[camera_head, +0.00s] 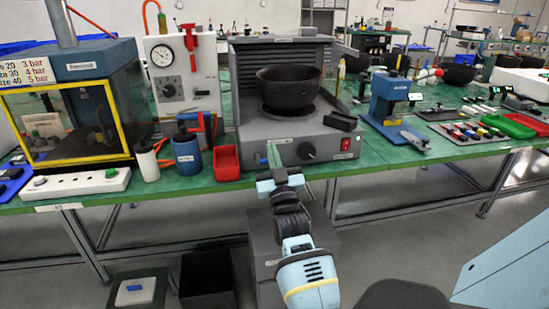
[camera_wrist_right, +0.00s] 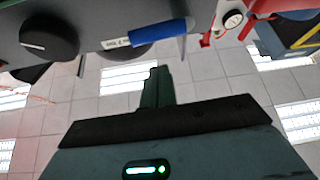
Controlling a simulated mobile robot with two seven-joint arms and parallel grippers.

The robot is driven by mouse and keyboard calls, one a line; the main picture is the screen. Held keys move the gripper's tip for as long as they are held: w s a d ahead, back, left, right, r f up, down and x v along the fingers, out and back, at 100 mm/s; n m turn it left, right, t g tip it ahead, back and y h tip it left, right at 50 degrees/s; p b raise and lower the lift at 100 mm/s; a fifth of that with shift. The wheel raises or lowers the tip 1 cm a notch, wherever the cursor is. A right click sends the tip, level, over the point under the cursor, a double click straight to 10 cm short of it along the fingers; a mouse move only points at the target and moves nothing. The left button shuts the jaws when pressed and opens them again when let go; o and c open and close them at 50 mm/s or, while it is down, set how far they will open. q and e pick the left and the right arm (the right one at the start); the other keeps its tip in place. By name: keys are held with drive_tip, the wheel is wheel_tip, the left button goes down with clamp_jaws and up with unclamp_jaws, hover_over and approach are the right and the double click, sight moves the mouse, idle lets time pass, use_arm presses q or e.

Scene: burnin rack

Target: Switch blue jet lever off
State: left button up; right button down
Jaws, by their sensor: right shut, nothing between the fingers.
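The blue lever (camera_wrist_right: 158,33) sticks out sideways from the front of the grey burner unit in the right wrist view, beside a small label and a black knob (camera_wrist_right: 48,35). In the head view my gripper largely covers the lever's place, left of the knob (camera_head: 307,151) on the grey burner unit (camera_head: 325,135). My right gripper (camera_head: 272,153) is shut and empty, in front of the unit's left front. In the wrist view its dark green fingers (camera_wrist_right: 156,75) point towards the lever and look apart from it. Contact cannot be told in the head view. My left gripper is not in view.
A black bowl (camera_head: 288,88) sits on the burner unit, which has a red switch (camera_head: 345,143). Left of it stand a red bin (camera_head: 226,163), a blue bottle (camera_head: 187,155) and a white gauge panel (camera_head: 184,75).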

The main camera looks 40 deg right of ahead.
use_arm(q)
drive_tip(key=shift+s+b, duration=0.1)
drive_tip(key=shift+b, duration=0.35)
use_arm(e)
drive_tip(key=v, duration=0.9)
drive_tip(key=shift+s+a, duration=0.25)
drive_tip(key=shift+s, duration=0.15)
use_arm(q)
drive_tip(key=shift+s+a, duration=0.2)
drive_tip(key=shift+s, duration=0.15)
